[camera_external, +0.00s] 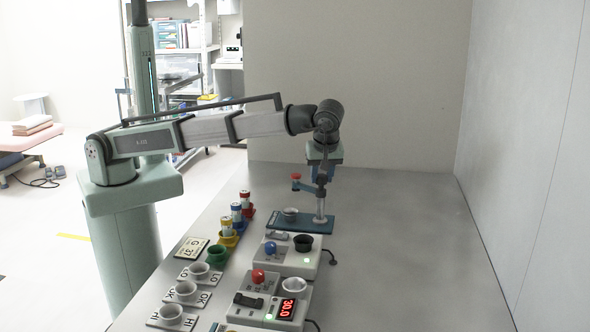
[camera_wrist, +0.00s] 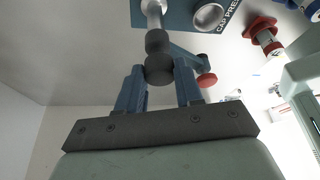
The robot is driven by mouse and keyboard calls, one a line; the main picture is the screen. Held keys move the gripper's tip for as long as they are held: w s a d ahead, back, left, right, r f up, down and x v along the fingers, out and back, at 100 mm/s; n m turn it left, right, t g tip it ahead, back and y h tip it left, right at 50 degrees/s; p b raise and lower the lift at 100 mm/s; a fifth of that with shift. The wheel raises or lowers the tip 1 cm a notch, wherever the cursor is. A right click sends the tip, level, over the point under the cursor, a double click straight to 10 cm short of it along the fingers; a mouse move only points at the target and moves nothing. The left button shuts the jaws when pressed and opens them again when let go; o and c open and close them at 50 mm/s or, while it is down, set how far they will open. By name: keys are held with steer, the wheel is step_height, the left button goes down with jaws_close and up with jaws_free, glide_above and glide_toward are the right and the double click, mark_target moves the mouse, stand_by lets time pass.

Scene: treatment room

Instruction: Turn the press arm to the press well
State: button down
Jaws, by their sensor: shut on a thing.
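The cap press has a blue base plate (camera_external: 318,229) near the middle of the bench, with a metal post (camera_external: 320,207) standing on it. The press well (camera_external: 290,214) is a small grey cup on the plate, left of the post; it also shows in the wrist view (camera_wrist: 208,17). The blue press arm (camera_external: 309,187) reaches left from the post top, with a red knob (camera_external: 296,177) at its end. The knob appears above the well's area; exact alignment cannot be told. My gripper (camera_wrist: 160,72) points down, its fingers closed around the dark hub (camera_wrist: 159,67) on the post top.
Two control boxes (camera_external: 298,264) with knobs and cups stand in front of the press. Labelled cups (camera_external: 186,291) and coloured holders with small cylinders (camera_external: 237,212) line the bench's left side. A wall (camera_external: 520,130) stands at right; the right bench surface (camera_external: 410,240) is clear.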

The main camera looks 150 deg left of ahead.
steer(key=shift+n, duration=0.4)
steer(key=c, duration=0.8)
jaws_free()
steer(key=shift+o, duration=0.2)
steer(key=shift+w+r, duration=0.1)
steer(key=shift+r, duration=0.05)
steer(key=shift+w+r, duration=0.1)
steer(key=shift+r, duration=0.15)
steer(key=w+d, duration=0.5)
steer(key=w, duration=0.6)
steer(key=shift+r, duration=0.15)
